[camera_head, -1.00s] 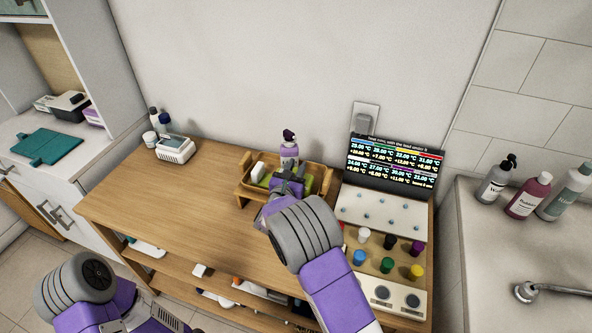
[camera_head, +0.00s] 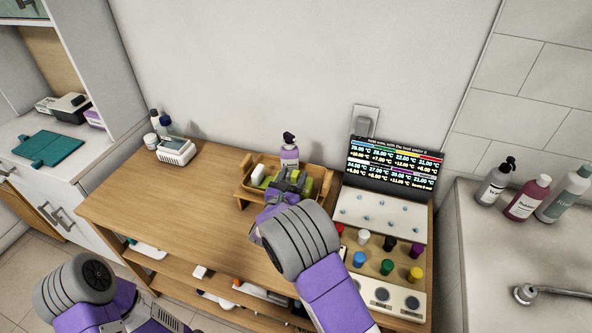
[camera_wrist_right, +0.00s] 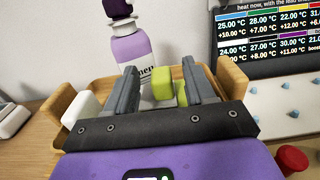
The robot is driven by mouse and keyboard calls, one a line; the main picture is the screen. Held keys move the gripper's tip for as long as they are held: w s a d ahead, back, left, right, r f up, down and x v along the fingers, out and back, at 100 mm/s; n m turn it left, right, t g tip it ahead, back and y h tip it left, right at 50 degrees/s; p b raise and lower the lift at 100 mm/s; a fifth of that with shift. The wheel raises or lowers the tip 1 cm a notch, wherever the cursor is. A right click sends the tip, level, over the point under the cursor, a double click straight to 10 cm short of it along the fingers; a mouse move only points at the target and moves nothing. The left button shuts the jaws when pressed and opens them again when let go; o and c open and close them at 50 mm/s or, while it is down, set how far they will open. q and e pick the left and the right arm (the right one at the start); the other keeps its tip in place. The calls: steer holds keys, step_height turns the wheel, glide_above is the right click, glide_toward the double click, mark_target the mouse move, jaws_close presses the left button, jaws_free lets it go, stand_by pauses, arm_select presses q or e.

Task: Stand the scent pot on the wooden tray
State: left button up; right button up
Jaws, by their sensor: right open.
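The wooden tray (camera_head: 240,191) stands at the back of the wooden table, with raised end handles. A white block (camera_head: 258,173) and yellow-green pieces (camera_head: 307,186) show in it. My right gripper (camera_head: 290,180) is over the tray, open. In the right wrist view, a yellow-green block (camera_wrist_right: 161,83) shows between its fingers (camera_wrist_right: 165,88); contact cannot be told. A purple-and-white bottle (camera_head: 289,155) with a dark purple top stands upright at the tray's back; its base is hidden. I cannot tell which thing is the scent pot. My left gripper is out of view.
A display (camera_head: 395,165) and a panel with colored knobs (camera_head: 388,242) stand right of the tray. A white device (camera_head: 176,151) and small bottles are at the table's back left. The table's left middle is clear. Bottles (camera_head: 527,195) stand by the sink on the right.

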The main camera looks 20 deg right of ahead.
steer(key=p+v, duration=0.1)
steer(key=v, duration=0.7)
steer(key=shift+s+a, duration=0.3)
